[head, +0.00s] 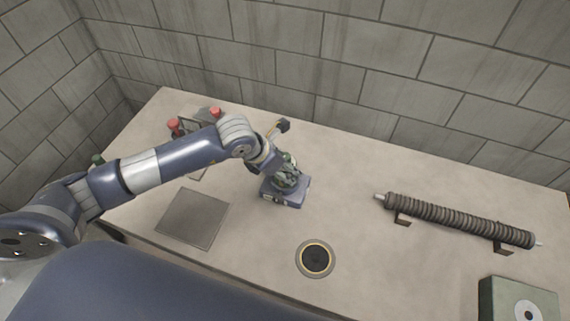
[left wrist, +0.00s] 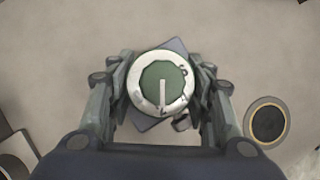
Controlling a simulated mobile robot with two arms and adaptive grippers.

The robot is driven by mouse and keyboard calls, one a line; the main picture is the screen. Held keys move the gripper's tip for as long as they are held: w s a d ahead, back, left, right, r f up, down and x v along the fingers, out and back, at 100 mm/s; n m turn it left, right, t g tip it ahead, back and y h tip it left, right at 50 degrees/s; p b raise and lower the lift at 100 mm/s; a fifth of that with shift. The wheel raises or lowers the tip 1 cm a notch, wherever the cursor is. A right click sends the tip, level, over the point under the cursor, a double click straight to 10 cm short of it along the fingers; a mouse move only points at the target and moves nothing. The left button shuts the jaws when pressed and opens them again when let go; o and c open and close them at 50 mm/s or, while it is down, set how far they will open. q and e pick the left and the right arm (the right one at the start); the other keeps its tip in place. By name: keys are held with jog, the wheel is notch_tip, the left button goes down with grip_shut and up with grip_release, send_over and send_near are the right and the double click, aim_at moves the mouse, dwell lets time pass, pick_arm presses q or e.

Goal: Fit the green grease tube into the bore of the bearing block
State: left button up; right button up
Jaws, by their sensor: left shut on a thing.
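My left gripper (head: 287,178) points down over a blue-grey block (head: 283,198), which looks like the bearing block. In the left wrist view its fingers are shut on the green grease tube (left wrist: 162,78), seen end-on as a green disc with a white bar inside a pale, marked ring. Corners of the block (left wrist: 176,45) show behind the tube, turned at an angle to the fingers. The bore is hidden by the tube and fingers, so I cannot tell whether the tube is in it or above it. My right gripper is in neither view.
A round black disc with a yellow ring (head: 315,258) lies front right of the block. A grey plate (head: 193,217) lies to its left. A ribbed shaft (head: 455,219) and a green box (head: 518,299) are at right. Red-topped items (head: 175,125) stand behind my left arm.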

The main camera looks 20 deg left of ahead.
pick_arm(q)
jog(key=shift+d, duration=0.1)
jog(key=o, duration=0.7)
jog(key=shift+f, duration=0.15)
jog(key=o, duration=0.4)
jog(key=shift+o, duration=0.2)
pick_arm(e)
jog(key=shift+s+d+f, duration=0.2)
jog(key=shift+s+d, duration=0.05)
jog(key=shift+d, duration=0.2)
pick_arm(q)
jog(key=shift+r, duration=0.2)
jog(key=shift+s+r, duration=0.1)
jog(key=shift+r, duration=0.05)
jog(key=b+v, duration=0.3)
jog(key=v, duration=0.8)
jog(key=shift+r, duration=0.3)
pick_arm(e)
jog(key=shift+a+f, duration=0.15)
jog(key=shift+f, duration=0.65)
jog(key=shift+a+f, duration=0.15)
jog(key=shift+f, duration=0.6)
